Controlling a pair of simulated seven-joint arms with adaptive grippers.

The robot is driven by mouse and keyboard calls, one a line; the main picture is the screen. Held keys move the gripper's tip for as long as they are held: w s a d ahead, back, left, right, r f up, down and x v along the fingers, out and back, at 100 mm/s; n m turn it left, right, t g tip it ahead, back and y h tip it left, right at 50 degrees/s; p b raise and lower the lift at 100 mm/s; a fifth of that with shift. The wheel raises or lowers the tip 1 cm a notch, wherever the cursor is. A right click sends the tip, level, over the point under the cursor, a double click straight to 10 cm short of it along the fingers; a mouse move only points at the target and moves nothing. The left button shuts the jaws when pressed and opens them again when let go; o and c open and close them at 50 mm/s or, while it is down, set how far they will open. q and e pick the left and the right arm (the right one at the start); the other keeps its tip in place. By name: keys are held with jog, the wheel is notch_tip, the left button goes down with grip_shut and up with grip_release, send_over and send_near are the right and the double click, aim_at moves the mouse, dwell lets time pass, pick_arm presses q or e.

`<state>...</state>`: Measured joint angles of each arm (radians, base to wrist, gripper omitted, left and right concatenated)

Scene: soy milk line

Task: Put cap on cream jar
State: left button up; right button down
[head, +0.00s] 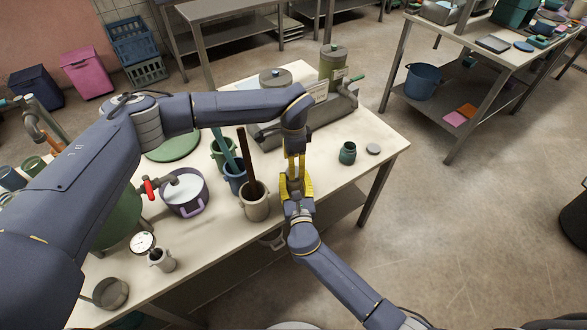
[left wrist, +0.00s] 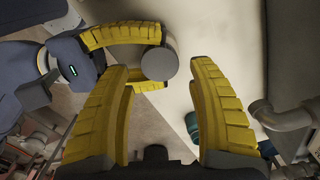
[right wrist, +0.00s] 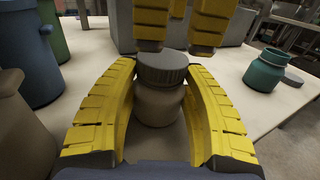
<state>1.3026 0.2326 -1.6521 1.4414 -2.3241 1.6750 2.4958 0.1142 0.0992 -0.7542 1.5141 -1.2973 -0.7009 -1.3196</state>
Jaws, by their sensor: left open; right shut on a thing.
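My right gripper (head: 296,187) is shut around a beige-grey cream jar (right wrist: 158,107), which stands upright between its fingers. A grey ribbed cap (right wrist: 162,68) sits on top of the jar; whether it is screwed tight cannot be told. In the left wrist view the cap (left wrist: 159,63) shows from above as a round grey disc. My left gripper (right wrist: 176,47) is open just above the cap. In the left wrist view its fingers (left wrist: 160,80) are spread wide, with the cap in the gap and touching neither. In the head view the grippers hide the jar and cap.
A teal jar (head: 347,153) and a loose grey lid (head: 373,149) are on the cream table (head: 390,142) at right. A beige pot (head: 256,207) with a brown handle stands just left of the grippers. A grey machine (head: 325,120) stands behind.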

pick_arm(q)
jog(key=shift+r, duration=0.35)
jog(key=shift+o, duration=0.5)
